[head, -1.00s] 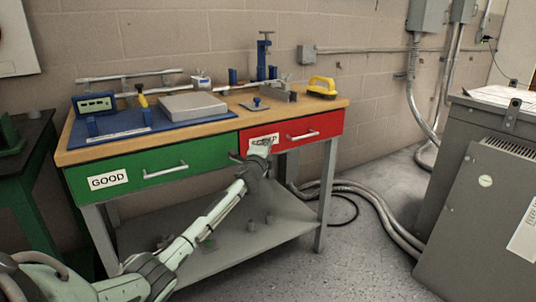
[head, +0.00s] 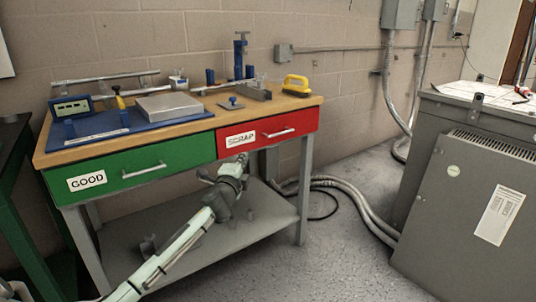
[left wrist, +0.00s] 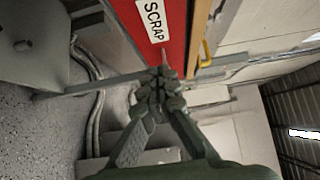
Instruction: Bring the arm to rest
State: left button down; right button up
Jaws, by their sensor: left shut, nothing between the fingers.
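My left gripper (head: 242,160) is in front of the workbench, just below the red drawer (head: 293,126) marked SCRAP. Its fingers are closed together with nothing between them, as the left wrist view also shows (left wrist: 158,76). In that view the red drawer front (left wrist: 172,14) lies just beyond the fingertips; I cannot tell whether they touch it. The green drawer (head: 150,166) marked GOOD is to the left of the gripper. Both drawers look shut. My right gripper is not in view.
The bench top holds a blue mat (head: 85,137) with a grey plate (head: 168,107), a blue stand (head: 240,60) and a yellow-handled tool (head: 296,84). A lower shelf (head: 270,222) lies under the arm. A grey cabinet (head: 440,215) stands right, with cables on the floor between.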

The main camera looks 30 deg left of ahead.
pick_arm(q)
jog(key=s+d+f+n+g+h, duration=0.1)
jog(key=s+d+f+n+g, duration=0.3)
jog(key=s+f, duration=0.45)
jog(key=s+d+f+n+g+h+p, duration=0.1)
jog(key=s+d+f+n+g, duration=0.1)
jog(key=s+d+f, duration=0.5)
jog(key=s+d+f+n+g+h, duration=0.1)
jog(key=s+d+f+n+g, duration=0.2)
jog(key=s+f, duration=0.75)
jog(key=s+d+f+n+g+h, duration=0.1)
jog(key=s+d+f+g, duration=0.1)
jog(key=s, duration=0.4)
jog(key=s+d+f+n+g+h, duration=0.1)
jog(key=s+d+f+n+g, duration=0.1)
jog(key=s+d+f, duration=0.2)
jog(key=shift+s+d+f, duration=0.2)
jog(key=shift+s+d, duration=0.9)
jog(key=shift+s, duration=0.15)
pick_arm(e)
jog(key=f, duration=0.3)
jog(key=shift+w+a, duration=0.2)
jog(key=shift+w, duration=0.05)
